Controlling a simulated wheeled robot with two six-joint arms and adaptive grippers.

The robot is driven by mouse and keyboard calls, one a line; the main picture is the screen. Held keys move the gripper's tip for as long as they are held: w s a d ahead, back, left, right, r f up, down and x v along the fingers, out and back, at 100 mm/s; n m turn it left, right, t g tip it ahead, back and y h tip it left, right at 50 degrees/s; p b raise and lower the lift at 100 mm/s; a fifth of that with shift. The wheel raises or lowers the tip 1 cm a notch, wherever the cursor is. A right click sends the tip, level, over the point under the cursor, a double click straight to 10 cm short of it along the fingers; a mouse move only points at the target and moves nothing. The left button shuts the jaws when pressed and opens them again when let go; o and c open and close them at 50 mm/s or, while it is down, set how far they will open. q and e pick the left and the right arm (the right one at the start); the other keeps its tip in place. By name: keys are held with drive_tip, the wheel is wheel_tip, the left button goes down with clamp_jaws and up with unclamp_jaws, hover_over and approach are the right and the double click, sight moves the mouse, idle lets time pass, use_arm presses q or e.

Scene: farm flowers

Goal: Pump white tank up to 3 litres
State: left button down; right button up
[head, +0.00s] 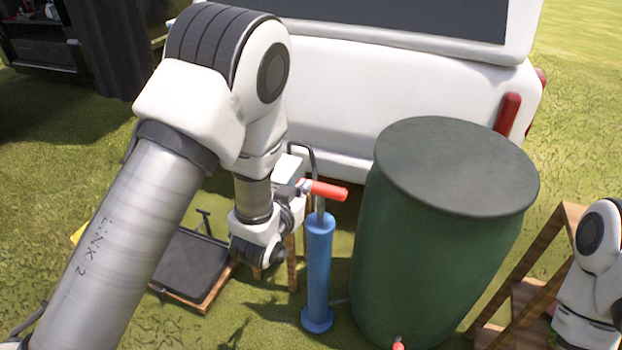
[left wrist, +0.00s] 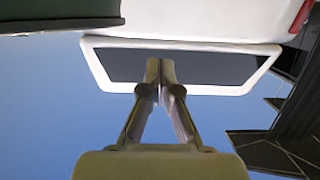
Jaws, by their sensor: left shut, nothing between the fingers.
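The blue upright pump (head: 318,265) stands on the grass, with a red grip (head: 328,190) at the top of its rod. My left gripper (head: 302,186) is at the near end of the red grip, shut and empty; I cannot tell whether it touches the grip. Its closed fingers (left wrist: 160,75) show in the left wrist view. A white boxy shape (head: 291,160) behind my left wrist may be the white tank; it is mostly hidden and no level can be read. My right arm shows at the right edge, its gripper out of view.
A large green barrel (head: 430,250) stands right of the pump. A white vehicle (head: 400,90) is behind. A wooden step stand (head: 535,270) is at the right. A dark panel in a wooden frame (head: 190,265) lies at the left on the grass.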

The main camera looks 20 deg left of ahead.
use_arm(q)
drive_tip(key=shift+f, duration=0.2)
hover_over(321, 189)
wheel_tip(321, 189, down, 2)
drive_tip(key=f, duration=0.3)
drive_tip(key=s+f, duration=0.1)
drive_tip(key=shift+a+f, duration=0.2)
drive_tip(key=shift+a, duration=0.15)
wheel_tip(321, 189, down, 10)
drive_tip(key=b, duration=0.6)
drive_tip(key=shift+s+r, duration=0.1)
drive_tip(key=shift+r, duration=0.05)
